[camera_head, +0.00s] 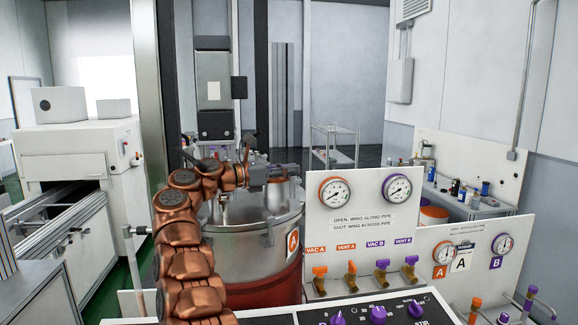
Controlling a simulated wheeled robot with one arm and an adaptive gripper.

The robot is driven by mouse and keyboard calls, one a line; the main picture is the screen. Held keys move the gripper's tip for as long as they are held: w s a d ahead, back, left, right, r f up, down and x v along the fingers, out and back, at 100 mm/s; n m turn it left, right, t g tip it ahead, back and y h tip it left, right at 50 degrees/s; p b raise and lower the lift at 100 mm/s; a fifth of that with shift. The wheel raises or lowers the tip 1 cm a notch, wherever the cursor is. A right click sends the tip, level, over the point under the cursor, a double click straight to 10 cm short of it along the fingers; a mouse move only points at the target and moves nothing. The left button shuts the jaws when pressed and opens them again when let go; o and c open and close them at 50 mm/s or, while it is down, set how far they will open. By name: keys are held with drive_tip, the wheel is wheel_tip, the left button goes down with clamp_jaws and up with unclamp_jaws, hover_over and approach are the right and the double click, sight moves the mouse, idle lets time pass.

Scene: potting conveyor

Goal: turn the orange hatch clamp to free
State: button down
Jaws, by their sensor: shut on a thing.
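My gripper (284,172) is a small dark grey shape at the end of my copper arm, over the lid of the steel vessel (238,241). Its fingers are shut on the orange hatch clamp at the lid's top. The clamp is mostly hidden by my gripper and wrist, and its turn angle cannot be told. The vessel has an orange badge marked A (292,242) and a dark red lower body.
A white panel (360,225) with two gauges and orange and purple wing valves (382,268) stands close right of the vessel. A control box with purple knobs (378,315) is in front. A conveyor (55,215) is at left. A shelf (470,200) holds bottles at right.

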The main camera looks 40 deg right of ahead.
idle(0.4)
drive_tip(key=c, duration=1.2)
unclamp_jaws()
drive_tip(key=shift+s+f+n+t+b, duration=0.15)
drive_tip(key=shift+n+t+b, duration=0.35)
drive_tip(key=shift+b, duration=0.9)
drive_tip(key=shift+w+f+n+t+b, duration=0.1)
drive_tip(key=shift+n+t+b, duration=0.1)
drive_tip(key=shift+t+b, duration=0.85)
drive_tip(key=n+t+b, duration=0.2)
drive_tip(key=b, duration=0.3)
drive_tip(key=shift+s+r+t+b, duration=0.15)
drive_tip(key=shift+t+b, duration=0.1)
drive_tip(key=shift+b, duration=0.15)
drive_tip(key=shift+s+n+t+b, duration=0.15)
drive_tip(key=shift+n+t+b, duration=0.75)
drive_tip(key=shift+t+b, duration=0.5)
